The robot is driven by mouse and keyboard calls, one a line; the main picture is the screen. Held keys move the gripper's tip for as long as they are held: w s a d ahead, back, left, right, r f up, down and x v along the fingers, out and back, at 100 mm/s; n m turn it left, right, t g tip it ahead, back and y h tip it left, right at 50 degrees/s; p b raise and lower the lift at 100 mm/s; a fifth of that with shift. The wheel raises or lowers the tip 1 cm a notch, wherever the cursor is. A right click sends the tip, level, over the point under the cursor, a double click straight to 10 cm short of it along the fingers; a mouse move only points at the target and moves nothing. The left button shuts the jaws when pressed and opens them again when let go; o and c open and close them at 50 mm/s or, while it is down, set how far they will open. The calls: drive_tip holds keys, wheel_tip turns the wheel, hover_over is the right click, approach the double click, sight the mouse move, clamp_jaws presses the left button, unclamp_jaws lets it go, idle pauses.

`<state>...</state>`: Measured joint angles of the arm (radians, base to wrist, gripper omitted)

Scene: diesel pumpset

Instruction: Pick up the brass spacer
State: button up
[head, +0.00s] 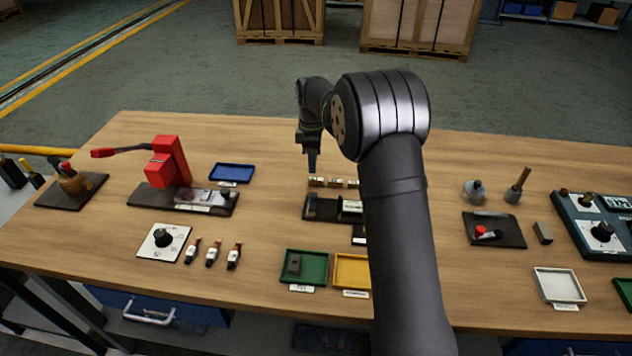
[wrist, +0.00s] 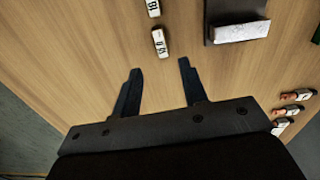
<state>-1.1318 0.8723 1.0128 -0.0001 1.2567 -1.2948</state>
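A row of small brass-coloured blocks (head: 316,182) stands on the wooden table behind a dark fixture; the arm hides part of the row's right side. I cannot tell which one is the brass spacer. In the wrist view, two small blocks with white marked faces show, one nearer (wrist: 160,43) and one at the top edge (wrist: 153,8). My gripper (head: 312,168) points down above the row's left end. In the wrist view my gripper (wrist: 160,66) is open and empty, with the nearer block just beyond and between the fingertips. The height gap is unclear.
The dark fixture (head: 322,207) carries a pale metal block (wrist: 238,31). Green (head: 316,257) and yellow (head: 352,267) trays lie in front. A red lever press (head: 168,165) and blue tray (head: 232,173) stand left. Table behind the row is clear.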

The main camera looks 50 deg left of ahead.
sight(316, 179)
drive_tip(key=shift+w+d+f, duration=0.1)
drive_tip(key=shift+d+f, duration=0.05)
drive_tip(key=shift+f, duration=0.9)
drive_tip(key=shift+w+d+f, duration=0.1)
drive_tip(key=shift+d+f, duration=0.05)
drive_tip(key=shift+f, duration=0.9)
drive_tip(key=shift+w+d+f, duration=0.1)
drive_tip(key=shift+d+f, duration=0.05)
drive_tip(key=shift+f, duration=0.9)
drive_tip(key=shift+c, duration=0.2)
clamp_jaws()
